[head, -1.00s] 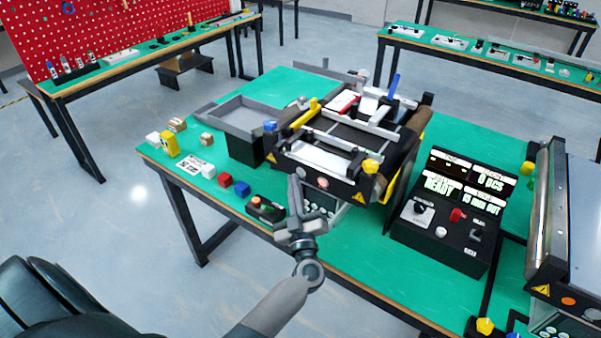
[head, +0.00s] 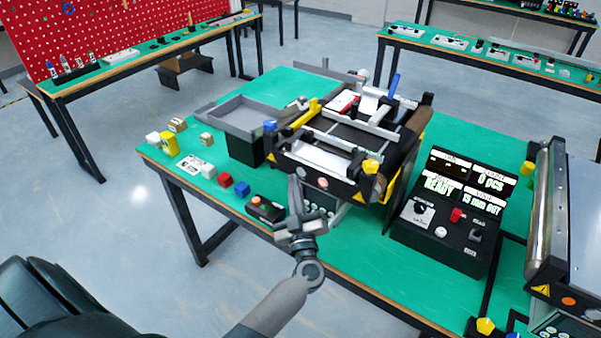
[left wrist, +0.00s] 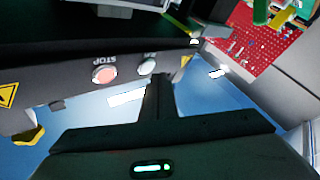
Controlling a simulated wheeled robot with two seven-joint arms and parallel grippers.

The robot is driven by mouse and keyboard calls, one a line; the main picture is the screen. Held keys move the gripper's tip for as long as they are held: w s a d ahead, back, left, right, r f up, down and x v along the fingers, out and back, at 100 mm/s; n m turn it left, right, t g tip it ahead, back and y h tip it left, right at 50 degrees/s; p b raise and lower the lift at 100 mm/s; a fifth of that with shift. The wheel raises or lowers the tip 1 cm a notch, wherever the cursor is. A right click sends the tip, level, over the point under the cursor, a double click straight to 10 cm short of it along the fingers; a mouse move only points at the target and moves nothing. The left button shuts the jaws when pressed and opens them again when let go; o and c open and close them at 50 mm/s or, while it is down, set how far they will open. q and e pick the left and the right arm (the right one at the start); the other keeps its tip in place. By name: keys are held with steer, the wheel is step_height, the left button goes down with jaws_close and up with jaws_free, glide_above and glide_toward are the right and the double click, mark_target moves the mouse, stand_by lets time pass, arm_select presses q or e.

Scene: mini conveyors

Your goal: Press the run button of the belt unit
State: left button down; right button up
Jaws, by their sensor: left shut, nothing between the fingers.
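The belt unit (head: 350,132) stands on the green table, with a dark bed, grey rails and yellow parts. In the left wrist view its front panel (left wrist: 50,90) carries a red button marked STOP (left wrist: 104,75). Beside it is a pale round button (left wrist: 147,66) whose label is too small to read surely. My left gripper (head: 294,182) is shut and empty, pointing at the panel; its fingertips (left wrist: 160,80) appear just beside and below the pale button. I cannot tell whether they touch. In the head view the gripper hides that button. My right gripper is not in view.
A black control box (head: 445,232) with a display reading READY stands to the right. A small black box with an orange button (head: 258,205) and coloured blocks (head: 225,180) lie left of my gripper. A grey tray (head: 240,115) is behind. A roller machine (head: 560,220) stands far right.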

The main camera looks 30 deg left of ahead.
arm_select(q)
steer(key=shift+w, duration=0.15)
steer(key=shift+w, duration=0.3)
